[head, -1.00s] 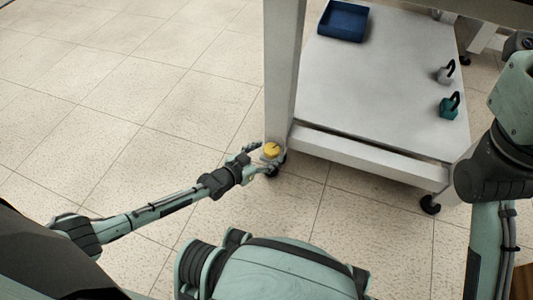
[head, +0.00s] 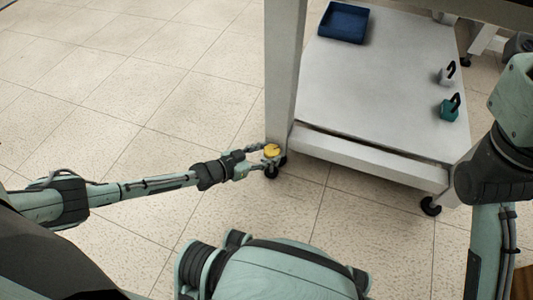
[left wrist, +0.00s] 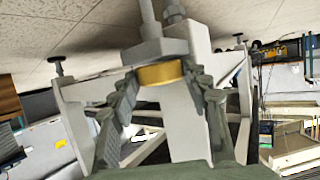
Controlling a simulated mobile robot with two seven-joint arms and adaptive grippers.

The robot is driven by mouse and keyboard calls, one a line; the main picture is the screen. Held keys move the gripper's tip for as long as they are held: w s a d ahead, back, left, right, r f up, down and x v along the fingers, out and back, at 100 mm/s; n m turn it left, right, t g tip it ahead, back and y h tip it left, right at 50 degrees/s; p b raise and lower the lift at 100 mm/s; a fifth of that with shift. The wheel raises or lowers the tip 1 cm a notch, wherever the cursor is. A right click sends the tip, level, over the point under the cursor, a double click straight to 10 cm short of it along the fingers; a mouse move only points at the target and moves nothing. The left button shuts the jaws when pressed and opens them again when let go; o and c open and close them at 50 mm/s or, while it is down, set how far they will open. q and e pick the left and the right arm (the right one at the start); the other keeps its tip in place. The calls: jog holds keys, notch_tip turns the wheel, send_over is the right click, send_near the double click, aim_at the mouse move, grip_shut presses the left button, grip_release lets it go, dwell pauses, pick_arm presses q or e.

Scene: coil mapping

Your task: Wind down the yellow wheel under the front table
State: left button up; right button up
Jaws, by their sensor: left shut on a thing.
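The yellow wheel (head: 272,150) is a small disc low on the near left leg of the front table (head: 280,75), just above a black caster (head: 271,172). My left gripper (head: 265,157) reaches it from the left with a finger on either side and is shut on it. In the left wrist view the yellow wheel (left wrist: 160,73) shows between the two fingers, beneath a grey nut and stem. Its far side is hidden. My right arm shows at the right edge of the head view, but its gripper is out of the picture.
The table's lower shelf (head: 385,105) carries a blue tray (head: 343,22), a grey padlock (head: 446,76) and a teal padlock (head: 449,110). Another caster (head: 430,206) stands at the near right corner. The tiled floor (head: 120,90) to the left is clear.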

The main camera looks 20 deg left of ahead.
pick_arm(q)
jog(key=shift+d+m+h, duration=0.1)
jog(key=shift+m+h, duration=0.3)
jog(key=shift+w, duration=0.1)
jog(key=o, duration=1.2)
jog(key=shift+c, duration=0.2)
jog(key=shift+a, duration=0.2)
jog(key=shift+s+a+r, duration=0.1)
jog(key=shift+s+a, duration=0.1)
jog(key=shift+s, duration=0.15)
jog(key=v, duration=1.1)
jog(key=shift+r, duration=0.35)
